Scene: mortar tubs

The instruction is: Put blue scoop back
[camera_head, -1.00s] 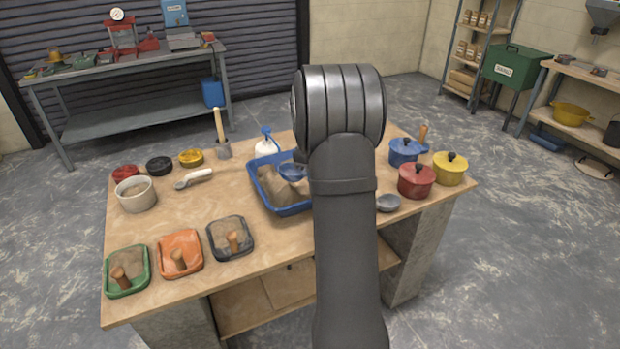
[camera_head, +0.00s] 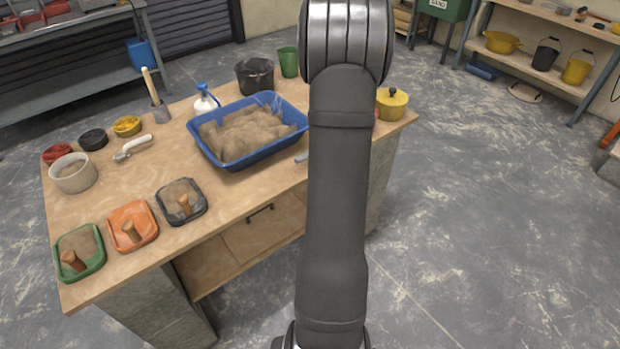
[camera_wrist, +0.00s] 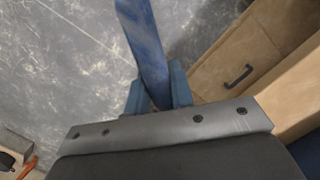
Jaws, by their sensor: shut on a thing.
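The blue scoop's long blue shaft (camera_wrist: 145,45) shows in the wrist view, running from between my fingers to the top edge. Its bowl is out of frame. My gripper (camera_wrist: 158,95) is shut on it, with grey floor behind. In the head view my arm hides the gripper and the scoop. The blue tub (camera_head: 200,146), heaped with sand-coloured mix, stands on the bench left of my arm.
The yellow pot (camera_head: 391,104) stands right of my arm. A black bucket (camera_head: 255,76) and green cup (camera_head: 288,62) stand behind the tub. Three small trays (camera_head: 80,254) line the bench's front left. The wooden cabinet (camera_wrist: 222,55) is at right in the wrist view.

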